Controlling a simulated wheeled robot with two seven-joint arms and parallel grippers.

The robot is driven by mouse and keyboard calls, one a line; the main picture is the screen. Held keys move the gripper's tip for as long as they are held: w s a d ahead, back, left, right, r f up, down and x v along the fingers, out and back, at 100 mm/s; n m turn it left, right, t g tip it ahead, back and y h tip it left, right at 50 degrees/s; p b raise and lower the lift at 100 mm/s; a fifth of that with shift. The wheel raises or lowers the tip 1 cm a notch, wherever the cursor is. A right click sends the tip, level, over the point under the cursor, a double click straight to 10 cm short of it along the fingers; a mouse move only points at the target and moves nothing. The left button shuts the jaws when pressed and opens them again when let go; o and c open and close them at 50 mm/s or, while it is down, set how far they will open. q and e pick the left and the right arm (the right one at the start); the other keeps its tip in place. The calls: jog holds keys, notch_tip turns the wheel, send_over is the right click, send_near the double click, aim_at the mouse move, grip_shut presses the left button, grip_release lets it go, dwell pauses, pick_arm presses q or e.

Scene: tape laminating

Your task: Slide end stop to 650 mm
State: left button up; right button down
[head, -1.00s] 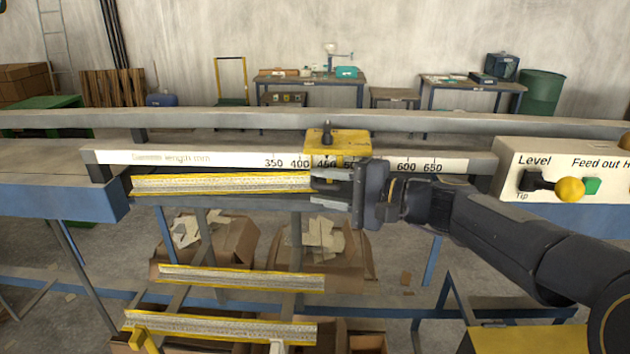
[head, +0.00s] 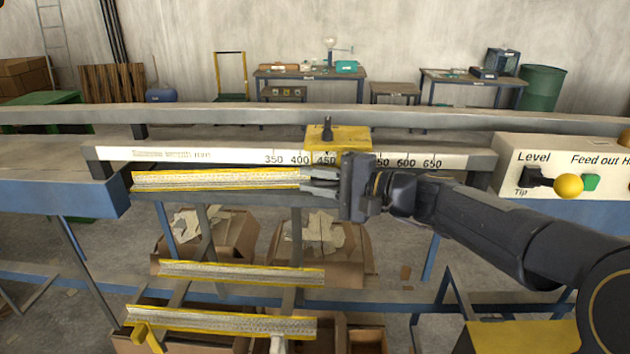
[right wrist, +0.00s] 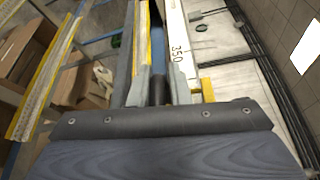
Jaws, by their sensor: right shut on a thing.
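The end stop (head: 350,138) is a yellow block with a black knob on top, sitting on the white length scale (head: 230,157) near the 450 mark. The 650 mark is farther right on the scale. My right gripper (head: 310,180) is just below and in front of the stop, with its fingers pointing left along the rail. In the right wrist view a dark round part (right wrist: 159,90) sits between the fingers, and the stop's yellow edge (right wrist: 208,90) shows beside the right finger. The gripper's body partly hides the stop's lower side. My left gripper is not in view.
A yellow-edged strip (head: 215,180) lies along the rail beside the fingertips, with similar strips below. A control box (head: 540,158) with a yellow-knobbed lever (head: 568,185) stands at the rail's right end. Cardboard boxes (head: 225,240) stand underneath. The scale right of the stop is clear.

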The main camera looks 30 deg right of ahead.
jog(key=s+d+b, duration=0.3)
jog(key=s+d, duration=0.3)
jog(key=d, duration=0.4)
jog(key=shift+s+d+f, duration=0.2)
jog(key=shift+f, duration=0.15)
jog(key=c, duration=1.5)
grip_release()
jog(key=shift+o, duration=0.2)
jog(key=shift+r, duration=0.15)
